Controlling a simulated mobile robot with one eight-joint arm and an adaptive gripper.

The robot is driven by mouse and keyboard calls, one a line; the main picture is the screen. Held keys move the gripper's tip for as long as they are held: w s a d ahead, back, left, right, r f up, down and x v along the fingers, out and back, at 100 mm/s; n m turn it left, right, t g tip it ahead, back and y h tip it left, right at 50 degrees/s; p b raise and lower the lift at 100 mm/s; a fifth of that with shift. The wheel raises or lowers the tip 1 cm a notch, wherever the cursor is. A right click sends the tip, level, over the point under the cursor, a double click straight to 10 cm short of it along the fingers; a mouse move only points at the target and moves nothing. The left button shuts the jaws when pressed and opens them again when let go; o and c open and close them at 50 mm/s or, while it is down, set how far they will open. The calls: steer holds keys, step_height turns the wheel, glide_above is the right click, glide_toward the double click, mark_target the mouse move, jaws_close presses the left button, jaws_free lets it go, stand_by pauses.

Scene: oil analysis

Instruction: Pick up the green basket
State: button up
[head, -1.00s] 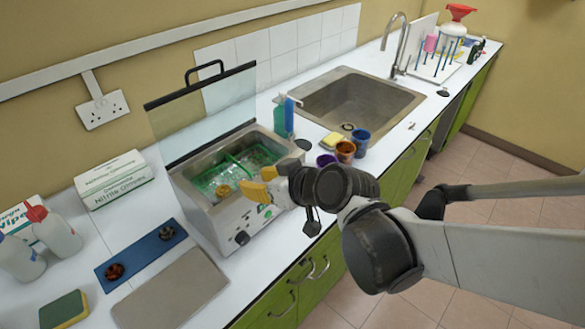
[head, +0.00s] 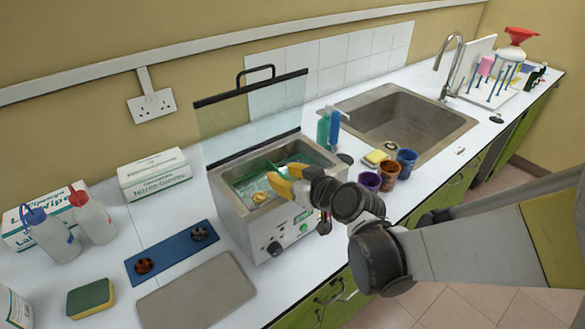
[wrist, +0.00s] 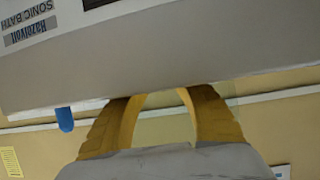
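The green basket (head: 249,183) sits inside the grey open-topped sonic bath (head: 228,208) on the white counter. A small round yellow item (head: 260,198) shows in it, and my gripper hides part of its right side. My gripper (head: 281,178), with yellow fingers, appears over the bath's front right in the head view. Its exact height above the basket is unclear. In the wrist view its fingers (wrist: 158,95) are apart with nothing between them. That view shows the bath's labelled casing (wrist: 180,55) upside down, and no basket.
A clear lid (head: 250,115) stands raised behind the bath. Bottles (head: 328,127) and several small cups (head: 388,172) stand to its right, before the sink (head: 400,122). A blue tray (head: 172,256) and grey mat (head: 198,290) lie to its left.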

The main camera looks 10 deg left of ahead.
steer(key=x, duration=0.2)
steer(key=shift+w+a+f, duration=0.15)
steer(key=shift+w+a, duration=0.1)
steer(key=shift+w, duration=0.05)
jaws_close()
steer(key=shift+s+d, duration=0.1)
